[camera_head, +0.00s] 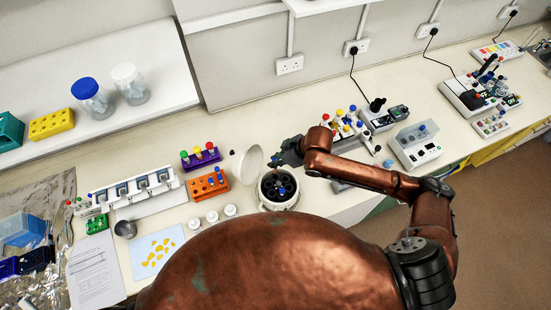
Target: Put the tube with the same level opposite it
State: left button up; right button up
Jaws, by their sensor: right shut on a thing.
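A small round white centrifuge (291,206) stands on the bench with its lid (246,164) open to the left. Its dark rotor shows several holes, and a blue-capped tube (282,190) sits in it. My right gripper (278,160) is just above the back of the centrifuge, shut on a small tube; the tube is mostly hidden and its level cannot be read. An orange rack (209,191) with at least one blue-capped tube (219,172) stands left of the centrifuge. My left gripper is not in view.
A purple rack (201,160) with coloured caps stands behind the orange rack. White round pots (212,216) stand in front. A rack of coloured-capped tubes (346,128) and a white device (416,147) lie to the right, near my right arm.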

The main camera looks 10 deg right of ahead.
aim_at(275, 172)
jog(key=shift+f+b, duration=2.1)
jog(key=shift+b, duration=0.1)
jog(key=shift+f, duration=1.45)
jog(key=shift+f, duration=0.2)
jog(key=shift+f, duration=0.35)
jog(key=shift+f+b, duration=0.35)
jog(key=shift+f, duration=0.3)
